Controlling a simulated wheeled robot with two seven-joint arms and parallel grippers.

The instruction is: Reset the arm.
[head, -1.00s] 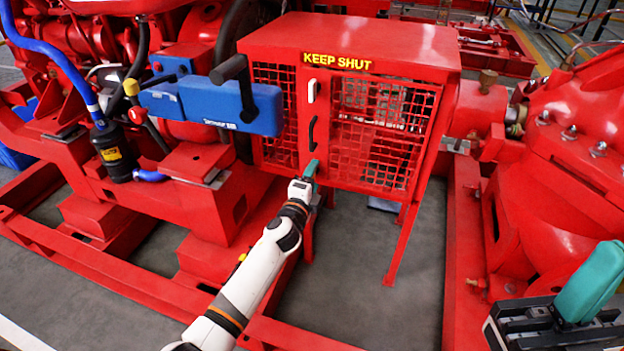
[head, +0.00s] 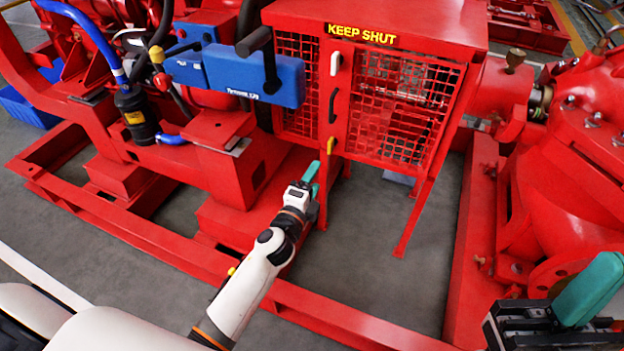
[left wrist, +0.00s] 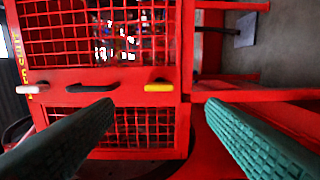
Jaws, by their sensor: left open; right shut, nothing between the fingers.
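My left gripper (head: 311,183) has teal fingers and is open and empty. It is in front of and below the mesh doors of the red cabinet (head: 380,20) marked "KEEP SHUT". Its fingers also show spread apart in the left wrist view (left wrist: 160,125), with nothing between them. A white handle (head: 335,63), a black handle (head: 334,105) and a yellow handle (head: 331,145) run down the strip between the mesh panels. The left wrist view shows the yellow handle (left wrist: 159,87) beyond the fingers, apart from them. My right gripper (head: 560,315) is shut at the lower right.
A blue box with a black lever (head: 262,78) projects left of the cabinet. A red base frame (head: 350,315) runs along the front, with grey floor inside it. A large red pump casing (head: 570,170) stands at right. A blue hose (head: 88,30) is at upper left.

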